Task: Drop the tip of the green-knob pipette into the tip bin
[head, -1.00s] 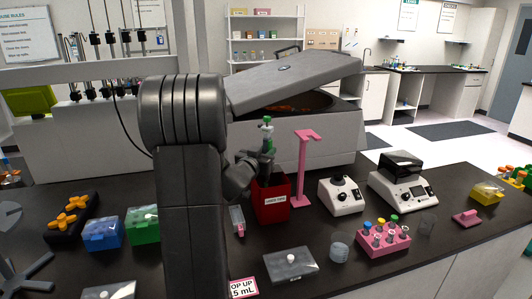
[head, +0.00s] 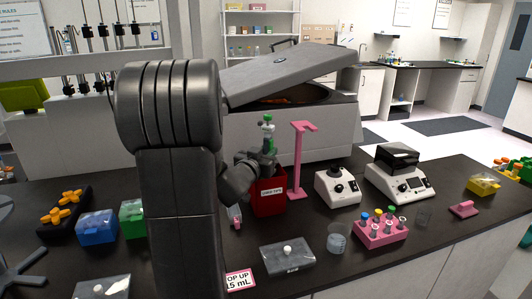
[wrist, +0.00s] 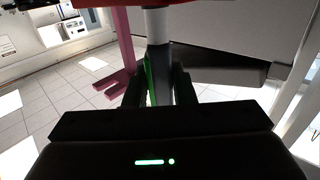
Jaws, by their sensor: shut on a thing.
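The green-knob pipette (head: 267,121) stands roughly upright, its green knob on top. My gripper (head: 267,158) is shut on the pipette's body. The red tip bin (head: 269,198), labelled for used tips, is directly below and behind my gripper in the head view. The pipette's lower end and tip are hidden there by my gripper and the bin. In the wrist view, the pipette's pale shaft (wrist: 158,27) runs up from between my gripper's fingers (wrist: 159,88), and a strip of red, likely the bin, shows at the top edge. I cannot tell whether the tip is inside the bin.
A pink stand (head: 299,165) rises close to the bin's right side. A large grey machine with a raised lid (head: 290,75) is behind. White devices (head: 338,187), a pink tube rack (head: 381,234), a beaker (head: 338,238) and a lidded grey box (head: 287,257) occupy the bench to the right and front.

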